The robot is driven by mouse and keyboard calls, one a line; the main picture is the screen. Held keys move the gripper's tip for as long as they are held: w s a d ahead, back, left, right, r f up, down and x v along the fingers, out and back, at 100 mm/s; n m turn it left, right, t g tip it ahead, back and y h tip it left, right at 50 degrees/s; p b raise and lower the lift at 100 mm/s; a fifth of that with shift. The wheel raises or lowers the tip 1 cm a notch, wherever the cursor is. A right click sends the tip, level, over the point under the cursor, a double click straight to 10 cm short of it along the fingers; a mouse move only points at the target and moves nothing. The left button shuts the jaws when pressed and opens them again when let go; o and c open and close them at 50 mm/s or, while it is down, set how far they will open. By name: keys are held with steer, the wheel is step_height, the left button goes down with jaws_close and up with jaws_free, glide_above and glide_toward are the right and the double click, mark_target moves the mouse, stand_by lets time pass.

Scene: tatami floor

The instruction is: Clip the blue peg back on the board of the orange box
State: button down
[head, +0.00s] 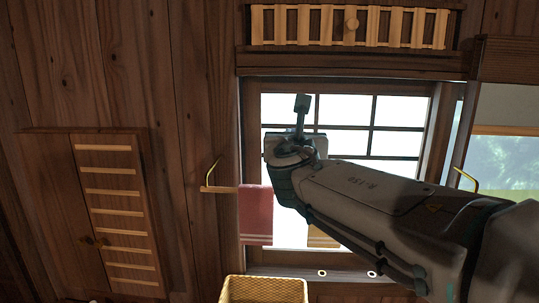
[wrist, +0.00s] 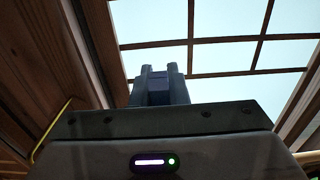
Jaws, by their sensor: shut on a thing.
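My gripper (head: 301,104) is raised in front of the bright window, pointing up. In the wrist view my gripper (wrist: 159,78) has its two dark fingers close together. They are shut on a small dark blue thing (wrist: 159,92), which looks like the blue peg. Only a little of it shows between the fingers, and the head view is too small and dark to tell it from them. The orange box and its board are not seen in either view.
A lattice window (head: 398,110) is behind my arm. A red towel (head: 256,212) hangs from a rail left of it, above a woven basket (head: 263,289). A slatted wooden cabinet (head: 110,210) stands at the left. A slatted panel (head: 350,26) is above the window.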

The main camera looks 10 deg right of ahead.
steer(key=d+r+p, duration=0.3)
steer(key=r+p, duration=0.1)
steer(key=r, duration=0.3)
steer(key=shift+d, duration=0.4)
stand_by(0.3)
steer(key=shift+f, duration=0.1)
